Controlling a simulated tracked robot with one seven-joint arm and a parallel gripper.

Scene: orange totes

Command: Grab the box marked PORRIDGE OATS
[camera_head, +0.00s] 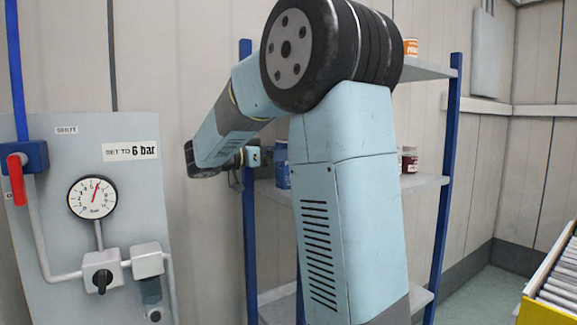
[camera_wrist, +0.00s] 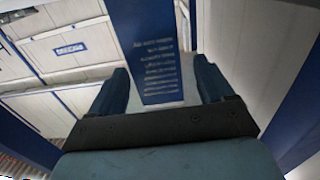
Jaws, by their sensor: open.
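In the wrist view, a blue box (camera_wrist: 147,45) with rows of small pale print stands between the two dark blue fingers of my gripper (camera_wrist: 165,88). The print is too small to read, and no PORRIDGE OATS marking is legible. My gripper is open, and the box appears apart from both fingers. In the head view, a blue item (camera_head: 282,167) sits on the middle shelf, partly hidden behind my arm. My wrist (camera_head: 252,156) is just left of it at the rack's left post; my fingertips cannot be made out there.
The rack has blue posts (camera_head: 447,150) and grey shelves (camera_head: 425,182). A dark red jar (camera_head: 409,161) stands on the middle shelf and an orange container (camera_head: 411,47) on the top one. A gauge panel (camera_head: 135,205) is at left, a roller conveyor (camera_head: 558,285) at lower right.

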